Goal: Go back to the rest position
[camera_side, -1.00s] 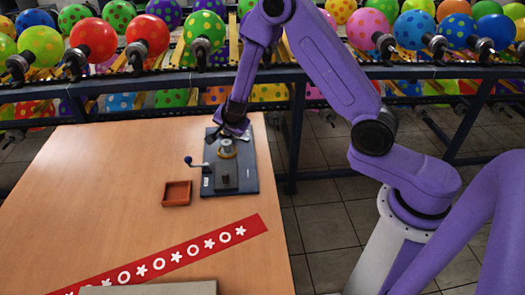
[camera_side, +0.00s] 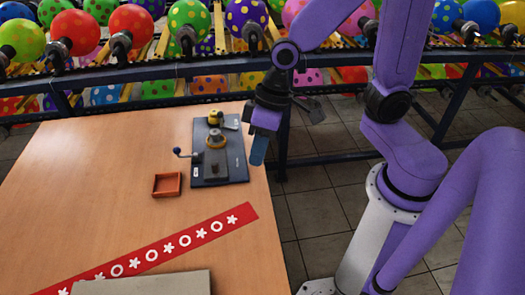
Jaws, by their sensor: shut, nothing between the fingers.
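My gripper (camera_side: 259,158) points down in the air near the table's right edge, to the right of the printing device. Its fingers are shut and nothing shows between them. The printing device has a dark base plate (camera_side: 237,165), a yellow part at its far end (camera_side: 216,118), an orange-ringed part in the middle (camera_side: 216,138) and a lever with a blue knob (camera_side: 177,151) out to the left. The gripper is apart from the device.
A small orange tray (camera_side: 167,185) sits on the wooden table (camera_side: 90,190) left of the device. A red patterned strip (camera_side: 150,256) and a grey block (camera_side: 145,284) lie nearer. A dark rail (camera_side: 130,72) with several balloons runs behind. The table's left side is clear.

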